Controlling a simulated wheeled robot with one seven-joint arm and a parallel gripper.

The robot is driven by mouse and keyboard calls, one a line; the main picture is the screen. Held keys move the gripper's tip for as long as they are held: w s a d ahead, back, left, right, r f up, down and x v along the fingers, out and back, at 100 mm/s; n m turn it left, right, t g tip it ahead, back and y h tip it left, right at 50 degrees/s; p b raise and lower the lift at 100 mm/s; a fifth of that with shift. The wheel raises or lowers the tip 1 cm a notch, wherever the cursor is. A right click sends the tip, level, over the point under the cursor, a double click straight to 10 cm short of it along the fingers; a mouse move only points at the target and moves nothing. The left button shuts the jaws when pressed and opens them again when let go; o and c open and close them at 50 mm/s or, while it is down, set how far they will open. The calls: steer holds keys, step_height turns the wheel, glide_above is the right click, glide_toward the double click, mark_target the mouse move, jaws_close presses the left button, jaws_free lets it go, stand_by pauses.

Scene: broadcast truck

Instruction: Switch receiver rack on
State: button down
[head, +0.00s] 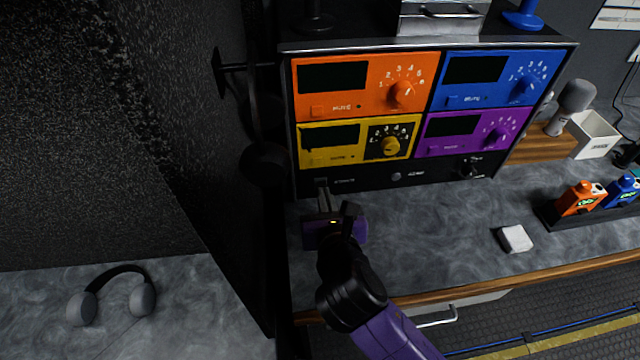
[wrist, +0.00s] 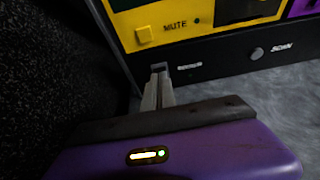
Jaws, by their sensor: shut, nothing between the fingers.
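The receiver rack (head: 290,130) stands on the counter with an orange, a blue, a yellow and a purple module, their displays dark. Its black bottom strip carries a round button (head: 396,177) and a knob (head: 467,170); the button, beside the word SCAN, also shows in the wrist view (wrist: 256,53). My gripper (head: 322,184) is shut and empty, its tips at the left end of this strip. In the wrist view my gripper (wrist: 160,70) covers part of the strip just left of a small label. A power switch is not clearly visible; contact cannot be told.
A dark partition (head: 235,200) rises close to the left of my gripper. Headphones (head: 112,293) lie beyond it. A white block (head: 515,239) and a tray of orange and blue packs (head: 580,198) are to the right. The counter (head: 430,225) between is clear.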

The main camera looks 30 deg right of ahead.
steer(key=shift+p+x, duration=0.5)
steer(key=shift+x, duration=0.7)
stand_by(0.6)
steer(key=shift+s, duration=0.1)
steer(key=shift+s+a+r+p, duration=0.2)
steer(key=shift+s+r+p, duration=0.1)
steer(key=shift+s+p, duration=0.25)
steer(key=p+v, duration=0.3)
steer(key=v, duration=0.2)
steer(key=shift+s+a, duration=0.1)
steer(key=shift+s, duration=0.2)
